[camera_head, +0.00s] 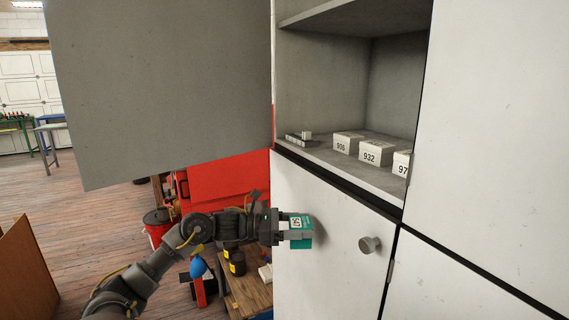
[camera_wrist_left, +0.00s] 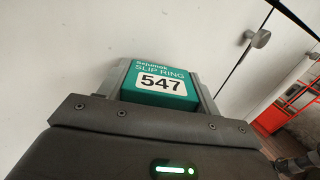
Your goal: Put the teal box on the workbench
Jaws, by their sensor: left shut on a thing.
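The teal box (camera_head: 301,233) is held at the tip of my left gripper (camera_head: 297,232), in front of the closed lower cabinet door in the head view. In the left wrist view the teal box (camera_wrist_left: 160,84) shows a "SLIP RING 547" label between the two fingers. My left gripper is shut on it. A wooden-topped bench (camera_head: 247,290) stands low behind my left arm; I cannot tell whether it is the workbench. A blue-framed table (camera_head: 50,127) stands far back at the left. My right gripper is not in view.
The open cabinet shelf (camera_head: 325,153) holds white boxes (camera_head: 376,152) marked 906, 932 and 97, the last cut off. The grey upper door (camera_head: 165,90) hangs open at left. The lower door has a round knob (camera_head: 369,244). Wooden floor (camera_head: 90,215) is clear at left.

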